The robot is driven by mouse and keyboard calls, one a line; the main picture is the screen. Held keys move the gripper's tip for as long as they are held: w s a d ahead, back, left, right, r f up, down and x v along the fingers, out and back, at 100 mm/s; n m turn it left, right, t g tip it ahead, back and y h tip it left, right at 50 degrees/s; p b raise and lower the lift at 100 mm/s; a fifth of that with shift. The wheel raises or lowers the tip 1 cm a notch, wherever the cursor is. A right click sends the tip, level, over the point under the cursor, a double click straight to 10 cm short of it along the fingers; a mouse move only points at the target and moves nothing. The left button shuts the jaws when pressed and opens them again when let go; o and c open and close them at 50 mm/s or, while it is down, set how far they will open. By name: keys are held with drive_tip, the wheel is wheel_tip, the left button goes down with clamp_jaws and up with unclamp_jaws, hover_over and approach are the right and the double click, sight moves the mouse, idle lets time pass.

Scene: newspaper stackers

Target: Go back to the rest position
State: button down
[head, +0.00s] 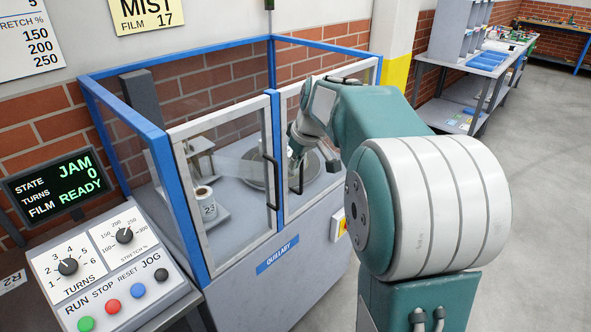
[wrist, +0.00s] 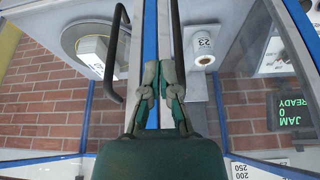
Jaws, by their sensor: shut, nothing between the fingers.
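My gripper (wrist: 161,68) is shut and empty. In the wrist view, its fingers are in front of the blue upright (wrist: 151,30) between the two doors of a glazed cabinet. In the head view, my gripper (head: 298,150) is at the cabinet's front beside the dark door handles, partly hidden by my own arm. The wrist view is upside down. I cannot tell whether the fingers touch the door frame or a handle.
Inside the cabinet are a round turntable (head: 252,174) and a white roll marked 23 (head: 204,196). A control panel (head: 105,262) and a display (head: 52,185) reading JAM, 0, READY stand left. A shelved bench (head: 440,105) stands back right, with open floor (head: 545,130) nearby.

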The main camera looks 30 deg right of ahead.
drive_tip(key=d+v, duration=0.1)
drive_tip(key=v, duration=0.4)
drive_tip(key=s+a+r+m, duration=0.1)
drive_tip(key=s+a, duration=0.8)
drive_tip(key=s, duration=0.2)
drive_tip(key=s+a+f+m, duration=0.1)
drive_tip(key=s+a+f, duration=0.2)
drive_tip(key=s, duration=0.4)
drive_tip(key=s+a+f+m+t+h, duration=0.1)
drive_tip(key=s+a+f, duration=0.2)
drive_tip(key=s, duration=0.4)
drive_tip(key=shift+s+f, duration=0.2)
drive_tip(key=shift+f, duration=0.45)
